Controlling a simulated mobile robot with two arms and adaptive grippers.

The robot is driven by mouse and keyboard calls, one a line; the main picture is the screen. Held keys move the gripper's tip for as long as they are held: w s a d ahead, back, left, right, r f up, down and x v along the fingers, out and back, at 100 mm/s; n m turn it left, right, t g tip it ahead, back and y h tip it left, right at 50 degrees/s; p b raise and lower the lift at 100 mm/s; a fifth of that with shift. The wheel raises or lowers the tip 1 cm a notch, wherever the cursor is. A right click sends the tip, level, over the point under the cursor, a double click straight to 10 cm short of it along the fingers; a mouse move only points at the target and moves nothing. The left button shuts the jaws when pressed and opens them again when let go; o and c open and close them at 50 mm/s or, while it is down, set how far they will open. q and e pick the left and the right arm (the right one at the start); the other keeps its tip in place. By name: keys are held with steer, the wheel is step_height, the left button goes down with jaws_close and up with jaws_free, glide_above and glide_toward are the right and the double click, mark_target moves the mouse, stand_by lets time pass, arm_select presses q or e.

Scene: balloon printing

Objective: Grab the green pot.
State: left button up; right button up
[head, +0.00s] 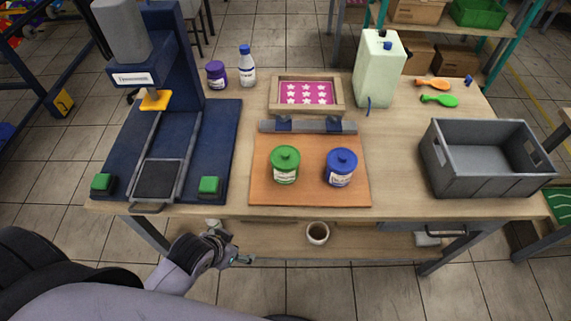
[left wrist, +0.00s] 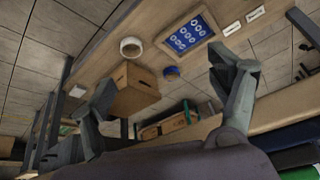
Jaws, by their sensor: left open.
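The green pot (head: 285,165) stands upright with its lid on, on the left part of an orange-brown board on the table. A blue pot (head: 340,167) stands to its right, apart from it. My left gripper (head: 240,254) is in front of the table, below the tabletop's front edge, to the left of and well short of the green pot. In the left wrist view its two fingers (left wrist: 170,105) are spread wide with nothing between them. The green pot does not show in that view. My right gripper is in neither view.
The blue printing machine (head: 222,150) fills the table's left. A framed star screen (head: 306,94) lies behind the pots, and a grey crate (head: 486,190) stands at right. The table's front edge (head: 400,211) lies between my left gripper and the pots. A cup (head: 317,233) is on the lower shelf.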

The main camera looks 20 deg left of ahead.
arm_select(q)
step_height(320, 180, up, 9)
steer(key=t, duration=0.1)
steer(key=m+t+h, duration=0.4)
steer(key=t+h, duration=0.2)
steer(key=h, duration=0.1)
glide_toward(275, 171)
steer(key=x, duration=0.7)
steer(key=shift+w+d+p, duration=0.25)
steer(key=shift+w+p, duration=0.05)
steer(key=shift+g, duration=0.3)
steer(key=shift+p+x, duration=0.35)
steer(key=shift+x, duration=2.75)
steer(key=shift+a+f, duration=0.15)
steer(key=shift+a, duration=0.05)
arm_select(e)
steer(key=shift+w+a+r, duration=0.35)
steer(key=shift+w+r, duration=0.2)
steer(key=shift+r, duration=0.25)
arm_select(q)
steer(key=shift+c, duration=0.2)
steer(key=c, duration=1.4)
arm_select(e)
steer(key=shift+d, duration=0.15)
